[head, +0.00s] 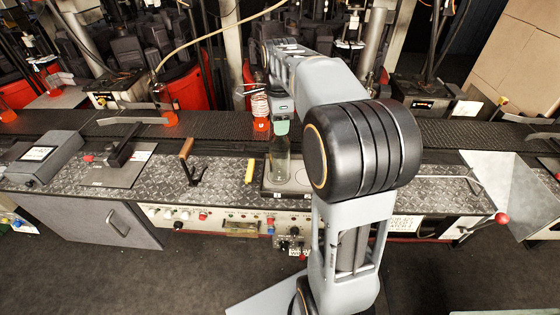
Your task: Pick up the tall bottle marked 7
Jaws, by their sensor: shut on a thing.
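A tall clear greenish bottle (280,158) is upright above or on a grey plate (300,186) on the worktop, near the middle of the head view. I cannot tell whether its base touches the plate. No number 7 is readable on it. My gripper (281,120) comes down from above and is shut on the top of the bottle. My arm and the gripper body hide much of the fingers and the bottle's upper end. A green part shows at the grip.
A yellow object (249,171) and a black lever with a wooden handle (187,158) are left of the bottle. A dark conveyor belt (220,124) runs behind, carrying small glowing orange items (262,125). A control panel (200,214) faces the front.

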